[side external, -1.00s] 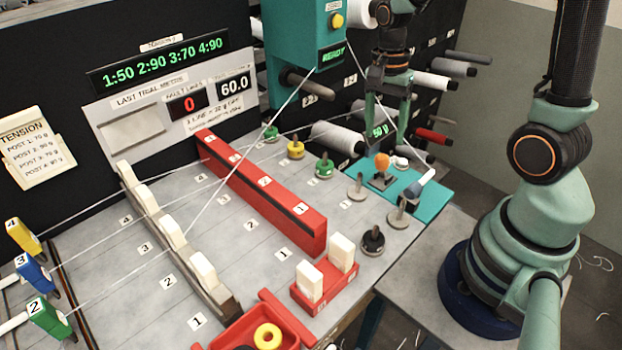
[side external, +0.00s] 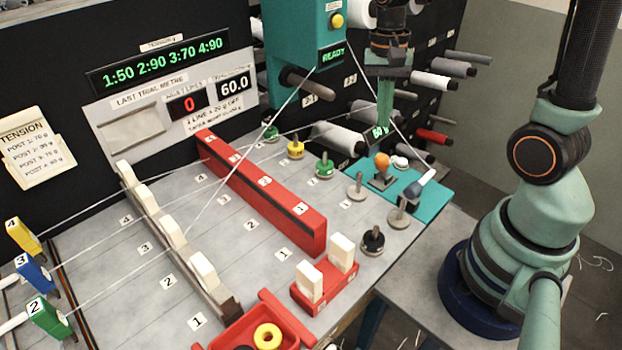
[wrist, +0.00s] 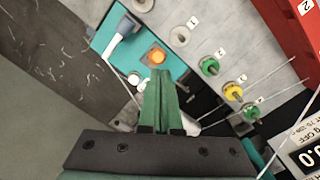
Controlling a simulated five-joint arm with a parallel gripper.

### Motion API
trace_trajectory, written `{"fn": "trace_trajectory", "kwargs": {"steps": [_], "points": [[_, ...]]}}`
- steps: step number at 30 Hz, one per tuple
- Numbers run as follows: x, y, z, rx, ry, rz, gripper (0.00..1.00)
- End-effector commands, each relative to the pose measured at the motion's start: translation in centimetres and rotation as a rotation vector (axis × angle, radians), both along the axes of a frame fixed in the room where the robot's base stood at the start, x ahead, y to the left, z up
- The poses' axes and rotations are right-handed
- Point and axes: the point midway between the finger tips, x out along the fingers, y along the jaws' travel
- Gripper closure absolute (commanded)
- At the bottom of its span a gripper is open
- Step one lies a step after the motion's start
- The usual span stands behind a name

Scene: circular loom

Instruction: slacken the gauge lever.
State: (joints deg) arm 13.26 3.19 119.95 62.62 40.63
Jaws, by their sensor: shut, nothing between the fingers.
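A small lever with an orange knob (side external: 382,160) stands on the teal plate (side external: 434,201); the knob also shows in the wrist view (wrist: 157,57). A second lever with a pale arm and blue-grey end (side external: 420,186) sits to its right; it also shows in the wrist view (wrist: 124,27). The frames do not label which is the gauge lever.
A thread (side external: 375,88) slants down past my gripper. Pegs with green and yellow discs (side external: 296,149) and a long red bar (side external: 262,190) stand to the left. Spools (side external: 433,81) stick out of the black rack behind. The teal box reads READY (side external: 332,53).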

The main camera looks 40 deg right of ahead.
Motion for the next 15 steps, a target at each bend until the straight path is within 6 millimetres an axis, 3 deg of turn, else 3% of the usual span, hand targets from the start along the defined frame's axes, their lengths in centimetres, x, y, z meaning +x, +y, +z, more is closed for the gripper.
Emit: {"fn": "trace_trajectory", "kwargs": {"steps": [15], "points": [[-0.6, 3.1, -0.8, 0.109, -0.037, 1.317, 1.0]]}}
